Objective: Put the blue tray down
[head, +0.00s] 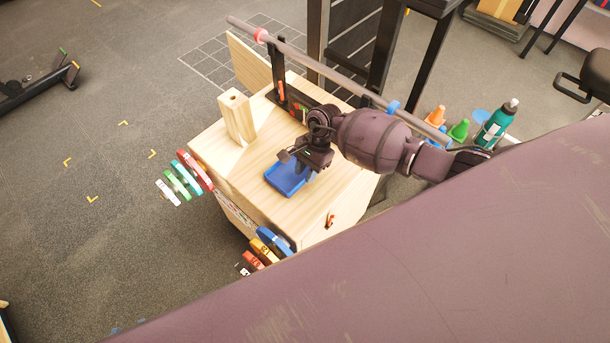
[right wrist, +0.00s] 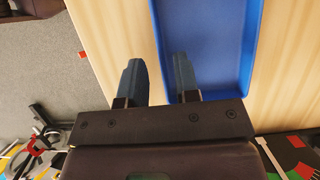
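The blue tray (head: 284,181) lies on top of the wooden box (head: 247,168) in the head view, near the box's middle. It shows no clear gap from the wood. In the right wrist view the tray (right wrist: 215,45) fills the upper right. My right gripper (head: 303,172) is over the tray's edge and hides part of it. In the right wrist view its fingers (right wrist: 157,75) are apart, one outside the tray's side wall and one inside, with visible room between them. The tray looks empty where it shows. My left gripper is not in view.
A wooden post (head: 237,118) stands on the box's far left. A long grey bar (head: 320,68) runs above the box's back edge. Coloured plates hang at the box's left (head: 184,175) and front (head: 268,246) sides. A teal bottle (head: 497,124) and small cones stand at the right.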

